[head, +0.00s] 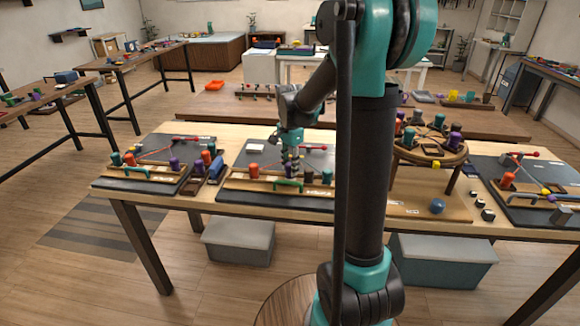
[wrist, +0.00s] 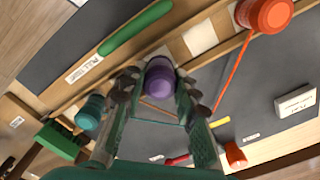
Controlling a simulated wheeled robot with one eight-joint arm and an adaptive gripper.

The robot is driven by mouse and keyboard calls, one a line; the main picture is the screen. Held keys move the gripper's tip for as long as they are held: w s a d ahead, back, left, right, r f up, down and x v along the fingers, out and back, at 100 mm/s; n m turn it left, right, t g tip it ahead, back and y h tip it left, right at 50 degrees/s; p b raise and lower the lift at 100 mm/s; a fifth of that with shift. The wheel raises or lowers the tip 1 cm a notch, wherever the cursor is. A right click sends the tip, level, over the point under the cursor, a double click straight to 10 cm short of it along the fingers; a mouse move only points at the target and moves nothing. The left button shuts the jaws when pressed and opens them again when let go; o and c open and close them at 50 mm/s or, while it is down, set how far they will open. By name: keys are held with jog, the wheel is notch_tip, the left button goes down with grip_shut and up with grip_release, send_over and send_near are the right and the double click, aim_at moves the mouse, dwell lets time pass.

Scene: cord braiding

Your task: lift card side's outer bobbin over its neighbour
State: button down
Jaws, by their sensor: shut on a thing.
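My gripper (wrist: 157,92) is shut on a purple bobbin (wrist: 159,76), which sits between its two fingers in the wrist view. In the head view my gripper (head: 291,168) is low over the middle board, and I cannot make out the purple bobbin there. An orange bobbin (wrist: 266,14) with an orange cord stands apart to the right in the wrist view; it also shows in the head view (head: 254,170). A teal bobbin (wrist: 91,111) is to the left of the fingers. A white card (wrist: 296,101) lies on the dark mat at right; the head view shows it too (head: 255,148).
A green handle (wrist: 136,28) lies along the board's front edge. A red-tipped stick (wrist: 178,159) lies on the mat. Similar boards with bobbins stand to the left (head: 140,174) and right (head: 540,197), and a round wooden stand (head: 430,152) is on the table.

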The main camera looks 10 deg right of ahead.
jog(key=shift+f, duration=0.8)
jog(key=c, duration=1.1)
grip_release()
notch_tip(320, 180, up, 12)
jog(key=shift+f, duration=0.15)
jog(key=s+d+f+n+t, duration=0.2)
jog(key=s+f+n, duration=0.4)
jog(key=s, duration=0.5)
jog(key=s+d+f+n+t, duration=0.2)
jog(key=s+f+n, duration=0.4)
jog(key=s+f, duration=0.4)
jog(key=shift+s+f+n, duration=0.25)
jog(key=shift+s+n, duration=0.05)
jog(key=shift+s, duration=0.2)
